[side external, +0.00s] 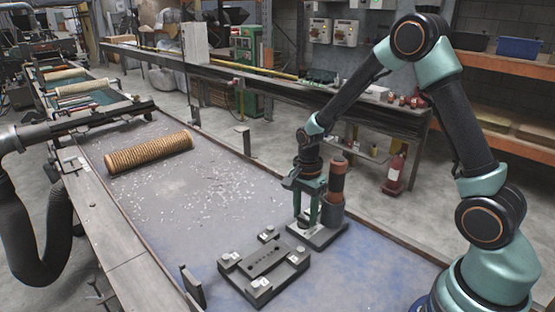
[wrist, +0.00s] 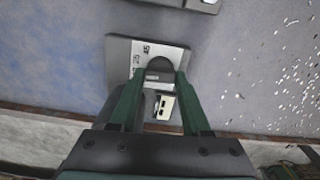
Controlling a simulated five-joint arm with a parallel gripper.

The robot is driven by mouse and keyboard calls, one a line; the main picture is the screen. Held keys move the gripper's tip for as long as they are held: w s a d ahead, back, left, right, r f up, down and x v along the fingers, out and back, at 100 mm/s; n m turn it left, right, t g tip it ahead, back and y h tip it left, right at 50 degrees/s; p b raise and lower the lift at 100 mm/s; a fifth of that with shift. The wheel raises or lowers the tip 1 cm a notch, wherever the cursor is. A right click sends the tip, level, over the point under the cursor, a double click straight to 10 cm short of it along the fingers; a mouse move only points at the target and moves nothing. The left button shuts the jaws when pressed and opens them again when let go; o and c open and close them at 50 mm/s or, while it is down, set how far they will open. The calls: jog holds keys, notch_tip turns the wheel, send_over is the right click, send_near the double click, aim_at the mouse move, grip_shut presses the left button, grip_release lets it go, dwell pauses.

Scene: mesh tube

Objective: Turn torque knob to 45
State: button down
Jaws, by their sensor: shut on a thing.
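My gripper (side external: 309,222) points down at a small grey device with a flat base plate (side external: 328,238) on the blue table. In the wrist view, my gripper's green fingers (wrist: 160,74) are shut on a dark round knob (wrist: 160,66), one finger on each side. A pale scale plate (wrist: 139,56) with dark printed numbers lies beside the knob; the numbers are small and tilted, and one seems to read 45. A small pale part with dark marks (wrist: 164,106) shows between the fingers. I cannot tell the knob's exact setting.
A brown-topped cylinder (side external: 337,182) stands on the device close behind my gripper. A dark fixture block (side external: 264,266) with pale corner pads lies in front. A ribbed tan tube (side external: 149,153) lies at the far left. Pale chips litter the middle of the table.

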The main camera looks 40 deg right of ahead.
aim_at(305, 217)
jog(key=m, duration=0.6)
jog(key=shift+r+m, duration=0.1)
jog(key=shift+m, duration=0.2)
jog(key=m, duration=0.6)
jog(key=shift+m, duration=0.3)
jog(key=c, duration=0.6)
grip_release()
jog(key=shift+c, duration=0.2)
notch_tip(305, 217, up, 12)
